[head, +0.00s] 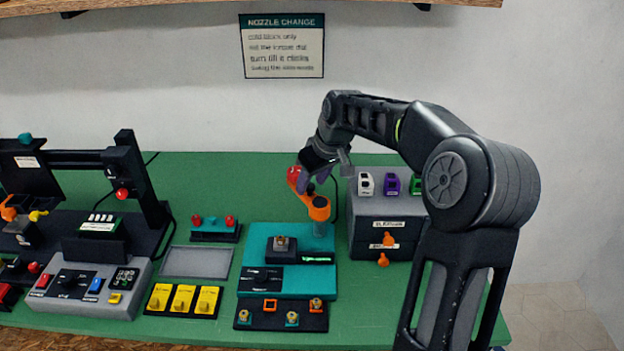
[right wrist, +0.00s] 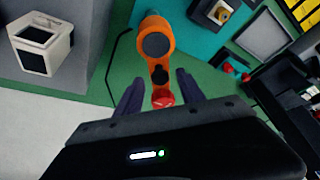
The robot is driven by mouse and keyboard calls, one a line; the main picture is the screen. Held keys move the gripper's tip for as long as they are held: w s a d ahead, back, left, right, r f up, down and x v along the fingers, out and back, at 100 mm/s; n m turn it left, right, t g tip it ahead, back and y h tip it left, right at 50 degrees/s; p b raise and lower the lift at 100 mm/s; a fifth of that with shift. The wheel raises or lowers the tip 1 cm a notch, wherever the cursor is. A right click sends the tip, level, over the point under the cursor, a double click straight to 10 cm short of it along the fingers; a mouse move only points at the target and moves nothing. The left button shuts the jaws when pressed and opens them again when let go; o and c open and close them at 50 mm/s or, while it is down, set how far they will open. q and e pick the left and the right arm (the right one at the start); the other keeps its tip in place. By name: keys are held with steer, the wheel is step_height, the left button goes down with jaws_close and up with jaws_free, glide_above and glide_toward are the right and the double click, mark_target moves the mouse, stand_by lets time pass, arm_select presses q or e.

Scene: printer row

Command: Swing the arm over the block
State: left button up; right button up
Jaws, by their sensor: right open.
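The orange swing arm (head: 318,207) sits on a post at the right back of the teal station (head: 322,284). Its red knob (head: 293,175) points to the back left, away from the block (head: 282,245), which stands uncovered with a brass-coloured piece on top. My right gripper (head: 318,176) is open at the knob end. In the right wrist view, its two fingers (right wrist: 160,94) stand either side of the red knob (right wrist: 163,99), with the orange arm (right wrist: 158,45) beyond; contact cannot be told. The block shows at the top (right wrist: 218,12). My left gripper is out of view.
A grey drawer unit (head: 384,222) with small white, purple and green items on top stands close right of the swing arm. A teal rack with red knobs (head: 213,228) and a grey tray (head: 197,262) lie to the left. Yellow boxes (head: 183,300) sit in front.

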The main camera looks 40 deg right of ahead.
steer(key=shift+f, duration=0.2)
steer(key=shift+c, duration=0.4)
jaws_close()
stand_by(0.9)
